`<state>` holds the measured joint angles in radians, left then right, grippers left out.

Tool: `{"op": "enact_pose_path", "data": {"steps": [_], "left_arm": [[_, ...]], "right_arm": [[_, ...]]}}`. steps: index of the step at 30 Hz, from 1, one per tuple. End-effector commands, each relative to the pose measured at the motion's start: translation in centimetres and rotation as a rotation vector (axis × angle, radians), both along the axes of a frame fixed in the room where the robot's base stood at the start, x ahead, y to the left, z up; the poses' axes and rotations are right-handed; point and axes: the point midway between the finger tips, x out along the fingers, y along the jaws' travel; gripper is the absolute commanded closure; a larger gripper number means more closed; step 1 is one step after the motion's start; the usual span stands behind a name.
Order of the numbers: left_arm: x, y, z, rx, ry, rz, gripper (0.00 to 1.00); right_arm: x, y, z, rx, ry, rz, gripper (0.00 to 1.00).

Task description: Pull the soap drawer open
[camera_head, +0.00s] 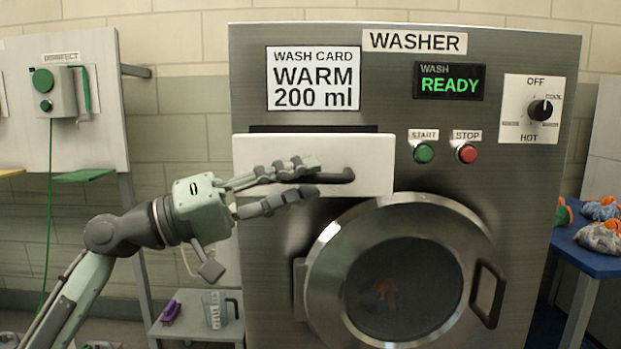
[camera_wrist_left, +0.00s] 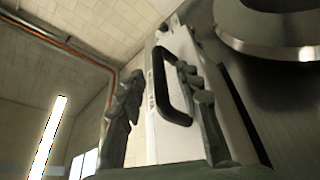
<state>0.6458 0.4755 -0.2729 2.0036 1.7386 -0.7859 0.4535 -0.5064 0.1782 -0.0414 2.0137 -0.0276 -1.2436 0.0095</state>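The soap drawer (camera_head: 368,150) is the white panel at the upper left of the washer's front (camera_head: 270,225), with a dark strip along its top edge. Its black handle (camera_head: 342,177) is partly covered by my fingers. My left gripper (camera_head: 312,177) is in front of the drawer, with one finger above the other at handle height. In the left wrist view, the gripper (camera_wrist_left: 160,115) is open, its fingers spread apart. The black handle loop (camera_wrist_left: 158,85) shows between them, closer to the right finger, which overlaps it. I cannot tell whether they touch. My right gripper is not in view.
The round washer door (camera_head: 400,285) is shut below the drawer. Green start (camera_head: 423,152) and red stop (camera_head: 466,153) buttons sit to the drawer's right. A low shelf with a measuring jug (camera_head: 214,310) and a blue table (camera_head: 590,243) flank the washer.

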Motion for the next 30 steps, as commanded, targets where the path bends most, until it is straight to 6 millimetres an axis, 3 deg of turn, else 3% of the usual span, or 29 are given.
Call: {"op": "enact_pose_path", "data": {"steps": [6,13,18,27,30], "left_arm": [[-1.5,4.5,-1.2,0.001,0.004,0.003,0.66],[-2.7,8.1,-2.0,0.001,0.003,0.002,0.66],[-3.1,9.1,-2.1,0.0,0.001,0.0,0.66],[-3.2,9.2,-2.1,0.001,0.0,0.001,0.66],[-2.8,9.1,-3.1,0.016,0.006,0.013,0.66]], "right_arm": [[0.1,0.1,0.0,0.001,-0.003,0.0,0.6],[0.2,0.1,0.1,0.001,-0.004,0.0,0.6],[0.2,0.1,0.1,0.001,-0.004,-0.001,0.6],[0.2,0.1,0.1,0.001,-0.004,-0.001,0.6],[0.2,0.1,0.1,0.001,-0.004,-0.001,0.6]]}}
